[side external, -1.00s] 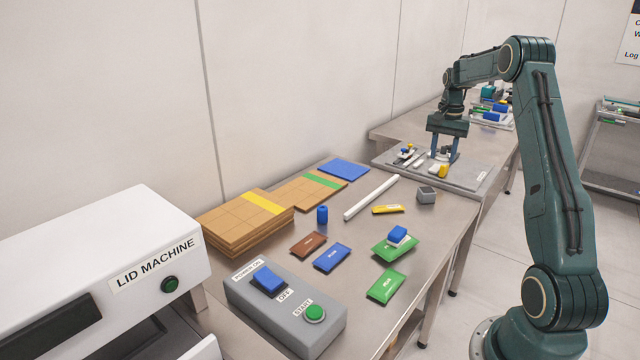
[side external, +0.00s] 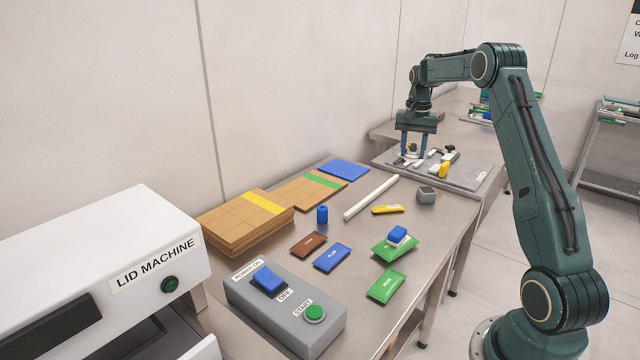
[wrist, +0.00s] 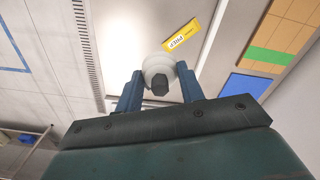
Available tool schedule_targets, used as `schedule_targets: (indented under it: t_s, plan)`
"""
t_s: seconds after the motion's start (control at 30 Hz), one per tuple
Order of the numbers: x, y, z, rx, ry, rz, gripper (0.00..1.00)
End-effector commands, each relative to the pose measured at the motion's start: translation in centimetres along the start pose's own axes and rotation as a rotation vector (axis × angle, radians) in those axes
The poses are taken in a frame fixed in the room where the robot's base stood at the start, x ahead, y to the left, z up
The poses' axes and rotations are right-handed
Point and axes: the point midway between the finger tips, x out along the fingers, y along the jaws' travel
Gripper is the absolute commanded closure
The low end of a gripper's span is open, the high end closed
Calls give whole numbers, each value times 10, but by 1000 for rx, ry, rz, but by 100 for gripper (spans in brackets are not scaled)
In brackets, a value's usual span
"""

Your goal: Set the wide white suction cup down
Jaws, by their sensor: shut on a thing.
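In the wrist view my gripper (wrist: 159,88) has its two blue fingers closed around a wide white suction cup (wrist: 156,63) with a dark stub on it. In the side external view my gripper (side external: 413,152) points down over the left part of a grey tray (side external: 465,178) at the far end of the bench. The cup is mostly hidden between the fingers there. I cannot tell whether it touches the tray.
On the tray, a yellow piece (side external: 443,169) and a black-and-white part (side external: 449,152) stand right of my gripper. A blue sheet (side external: 344,170) lies left.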

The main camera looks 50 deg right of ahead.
Motion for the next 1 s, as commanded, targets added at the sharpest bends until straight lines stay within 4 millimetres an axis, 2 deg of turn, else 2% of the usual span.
schedule_targets:
  t_s: [0.03,0.1,0.27,0.47,0.77,1.0]
  plan:
    - [0,-20,5,-41,1,0,83]
    - [-1,-45,13,-97,2,1,83]
    - [-2,-102,35,-222,3,2,83]
    - [-4,-170,73,-375,5,3,83]
    - [-4,-258,147,-599,6,3,83]
    - [-5,-317,218,-773,6,2,83]
